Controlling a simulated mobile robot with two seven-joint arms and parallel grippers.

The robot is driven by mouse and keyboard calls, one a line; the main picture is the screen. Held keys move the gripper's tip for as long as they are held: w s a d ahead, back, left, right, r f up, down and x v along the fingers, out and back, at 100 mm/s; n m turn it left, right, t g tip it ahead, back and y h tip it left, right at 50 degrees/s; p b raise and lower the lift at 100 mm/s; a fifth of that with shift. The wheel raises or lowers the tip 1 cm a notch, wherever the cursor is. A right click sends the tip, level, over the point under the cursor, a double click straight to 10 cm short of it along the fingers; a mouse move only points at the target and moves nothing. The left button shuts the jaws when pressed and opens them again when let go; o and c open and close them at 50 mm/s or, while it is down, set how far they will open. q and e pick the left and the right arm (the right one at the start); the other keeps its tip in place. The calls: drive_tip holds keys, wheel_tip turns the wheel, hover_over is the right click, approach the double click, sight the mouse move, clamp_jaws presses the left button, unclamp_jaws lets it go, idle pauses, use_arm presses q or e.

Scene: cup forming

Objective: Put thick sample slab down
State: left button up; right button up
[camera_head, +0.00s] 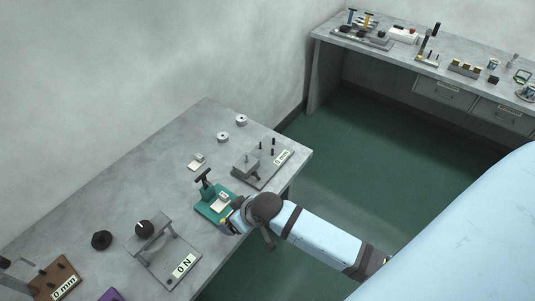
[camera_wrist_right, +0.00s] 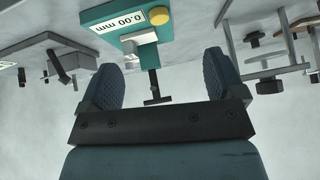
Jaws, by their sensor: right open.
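A teal thickness gauge (camera_head: 207,211) with a black T-handle (camera_head: 203,177) stands near the front edge of the table. In the right wrist view, the gauge (camera_wrist_right: 97,17) appears upside down, with a 0.00 mm display and a yellow button. My right gripper (camera_head: 232,219) is beside the gauge's front. Its two fingers (camera_wrist_right: 165,66) are apart, with nothing held between them. A small pale piece (camera_head: 196,162) lies on the table behind the gauge; I cannot tell whether it is the thick sample slab. My left gripper is out of view.
A 0 mm fixture (camera_head: 246,163) with pegs is to the right. Two round metal pieces (camera_head: 241,120) lie behind. A second bench (camera_head: 445,55) stands far right, across green floor.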

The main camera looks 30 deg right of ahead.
drive_tip(key=s+d+f+t, duration=0.1)
drive_tip(key=s+t, duration=0.1)
drive_tip(key=s, duration=0.5)
drive_tip(key=s+d+f+t, duration=0.2)
drive_tip(key=s, duration=0.5)
drive_tip(key=shift+f+m, duration=0.2)
drive_tip(key=shift+m, duration=0.1)
